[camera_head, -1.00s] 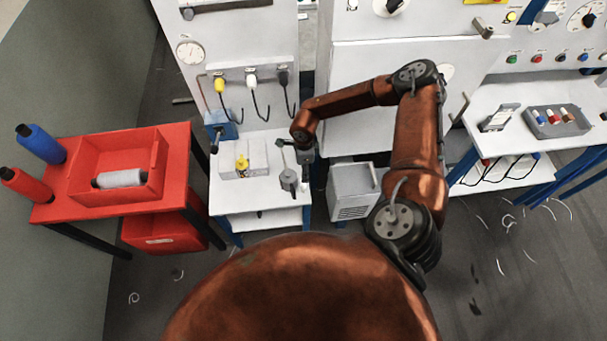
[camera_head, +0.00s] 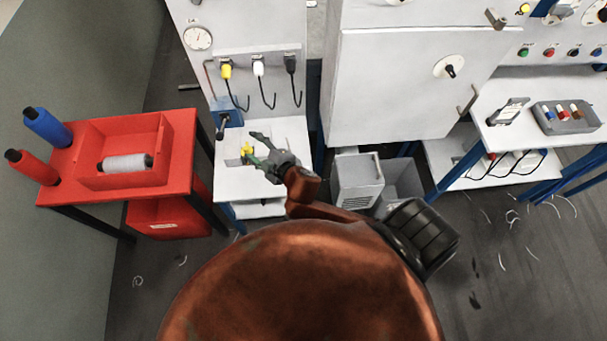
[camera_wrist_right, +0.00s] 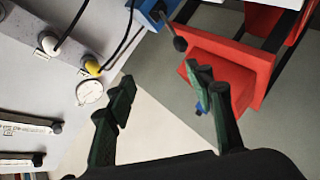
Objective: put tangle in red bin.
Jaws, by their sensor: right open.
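I cannot pick out a tangle with certainty; thin pale curled threads (camera_head: 182,261) lie on the floor. A red bin with a label (camera_head: 165,222) stands under the red table (camera_head: 180,150). A red open tray (camera_head: 165,130) on that table holds a grey-white spool (camera_head: 125,163). My left gripper is not in view.
A gauge panel with hooks (camera_head: 258,70) rises behind the white bench. A grey box (camera_head: 357,183) and an open grey bin (camera_head: 400,182) stand right of it. A control bench is at right.

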